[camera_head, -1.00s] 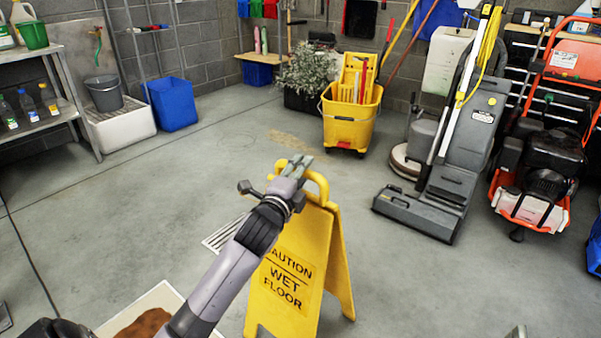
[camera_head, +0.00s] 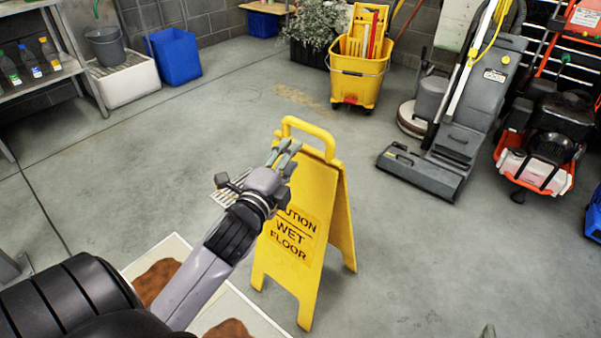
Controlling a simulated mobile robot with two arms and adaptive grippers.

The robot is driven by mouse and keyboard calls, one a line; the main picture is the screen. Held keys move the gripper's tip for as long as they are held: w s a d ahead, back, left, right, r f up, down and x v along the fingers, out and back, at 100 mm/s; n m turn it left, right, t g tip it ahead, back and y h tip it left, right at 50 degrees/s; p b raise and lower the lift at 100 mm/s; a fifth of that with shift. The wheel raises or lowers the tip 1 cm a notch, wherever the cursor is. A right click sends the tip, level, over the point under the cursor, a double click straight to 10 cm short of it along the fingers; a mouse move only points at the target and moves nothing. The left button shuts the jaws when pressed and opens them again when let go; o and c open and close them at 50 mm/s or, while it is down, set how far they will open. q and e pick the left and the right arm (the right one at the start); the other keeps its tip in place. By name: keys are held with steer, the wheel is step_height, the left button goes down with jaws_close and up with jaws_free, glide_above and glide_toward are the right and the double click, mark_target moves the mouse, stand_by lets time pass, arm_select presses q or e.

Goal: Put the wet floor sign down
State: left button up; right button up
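The yellow wet floor sign (camera_head: 316,205) stands upright with its two panels spread in an A shape, its feet on the grey concrete floor. Its loop handle (camera_head: 310,130) is at the top and looks free of the fingers. My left gripper (camera_head: 284,152) is just below and left of the handle, in front of the upper panel. Its two fingers look slightly apart with nothing between them. Whether they touch the panel is unclear. Only a small grey tip, likely of my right gripper (camera_head: 488,331), shows at the bottom edge.
A white mat with brown patches (camera_head: 244,304) lies left of the sign. A yellow mop bucket (camera_head: 357,85), a grey floor machine (camera_head: 430,165) and a red-orange machine (camera_head: 540,165) stand behind and to the right. Floor right of the sign is clear.

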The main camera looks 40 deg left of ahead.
arm_select(q)
steer(key=s+d+f+n+g+h, duration=0.2)
steer(key=s+d+f+n+h, duration=0.1)
steer(key=d, duration=0.6)
steer(key=s+d+f+n+g+h, duration=0.2)
steer(key=s+d+f+n, duration=0.3)
steer(key=d+f+n, duration=0.3)
steer(key=shift+d+n+h, duration=0.7)
steer(key=shift+d+n, duration=0.1)
steer(key=shift+d, duration=0.15)
steer(key=shift+f, duration=0.2)
